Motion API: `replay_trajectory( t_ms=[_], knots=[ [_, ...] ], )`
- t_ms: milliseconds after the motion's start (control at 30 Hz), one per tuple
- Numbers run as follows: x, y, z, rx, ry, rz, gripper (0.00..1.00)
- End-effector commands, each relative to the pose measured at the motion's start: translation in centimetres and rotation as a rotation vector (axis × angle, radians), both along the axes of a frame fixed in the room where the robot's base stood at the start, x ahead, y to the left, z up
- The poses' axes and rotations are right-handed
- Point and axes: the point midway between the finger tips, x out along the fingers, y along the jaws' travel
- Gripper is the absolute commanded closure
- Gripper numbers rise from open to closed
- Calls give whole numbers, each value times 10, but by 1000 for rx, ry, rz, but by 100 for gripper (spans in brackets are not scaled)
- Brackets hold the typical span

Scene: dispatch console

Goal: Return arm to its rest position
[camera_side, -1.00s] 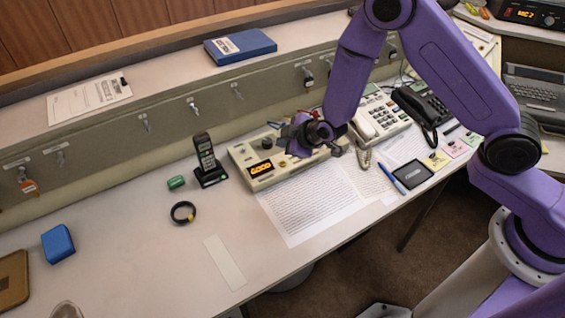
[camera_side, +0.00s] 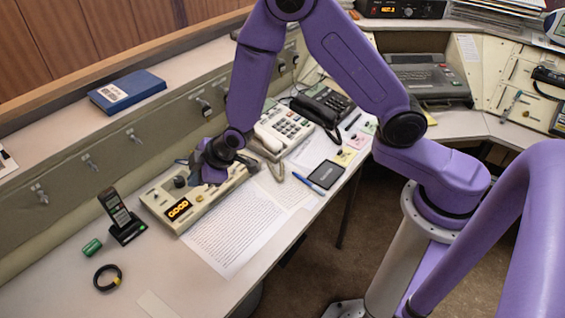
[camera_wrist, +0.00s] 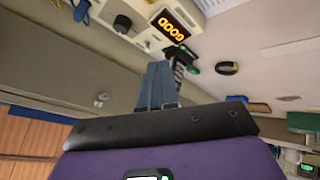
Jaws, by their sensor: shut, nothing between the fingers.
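My gripper (camera_side: 207,170) hangs over the beige console box (camera_side: 216,202) on the desk in the side view. I cannot tell there whether it touches the box. In the wrist view its two grey fingers (camera_wrist: 157,88) are together, with nothing between them. The box's orange display reads GOOD (camera_side: 178,210); it also shows at the top of the wrist view (camera_wrist: 172,25). My gripper hides part of the box's back and right side.
A cordless phone in its stand (camera_side: 121,222), a green cylinder (camera_side: 92,247) and a black ring (camera_side: 107,278) stand left of the box. A desk telephone (camera_side: 283,132) is behind right. Printed paper (camera_side: 232,232) lies in front. A blue binder (camera_side: 127,92) lies on the shelf.

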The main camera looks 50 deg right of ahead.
Motion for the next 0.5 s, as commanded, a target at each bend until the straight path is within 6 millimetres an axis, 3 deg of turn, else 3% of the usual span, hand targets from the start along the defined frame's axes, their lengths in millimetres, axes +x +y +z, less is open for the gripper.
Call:
replay_trajectory(
  t_ms=[233, 500],
  knots=[
    [-73, 1, 49, 43, 195, 75, 100],
    [-167, -32, 92, -5, 386, 126, 100]
  ],
)
